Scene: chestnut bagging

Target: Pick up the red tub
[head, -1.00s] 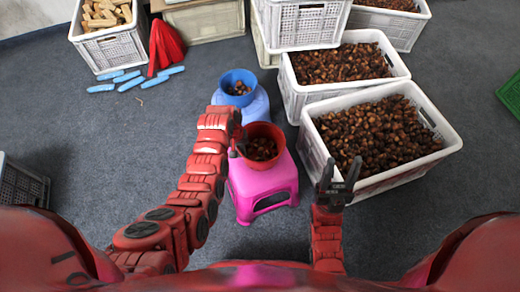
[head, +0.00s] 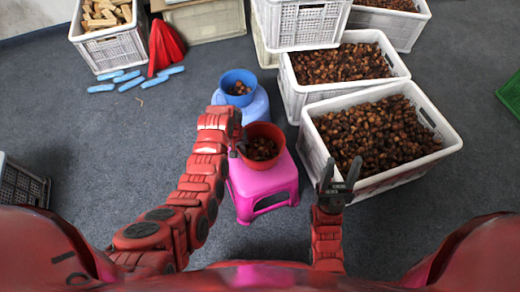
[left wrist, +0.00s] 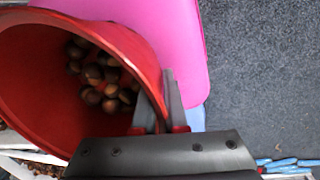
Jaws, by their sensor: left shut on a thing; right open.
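The red tub (head: 268,130) holds some chestnuts and is over the pink stool (head: 266,180). In the left wrist view the red tub (left wrist: 120,45) fills the upper left, with chestnuts at its bottom. My left gripper (head: 240,145) is shut on the tub's left rim; its fingers (left wrist: 160,105) pinch the wall in the left wrist view. I cannot tell whether the tub's base touches the stool. My right gripper (head: 338,178) is open and empty, to the right of the stool, by the near chestnut crate.
A blue tub (head: 238,78) with chestnuts stands on a blue stool (head: 258,104) just behind. White crates of chestnuts (head: 452,140) stand to the right.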

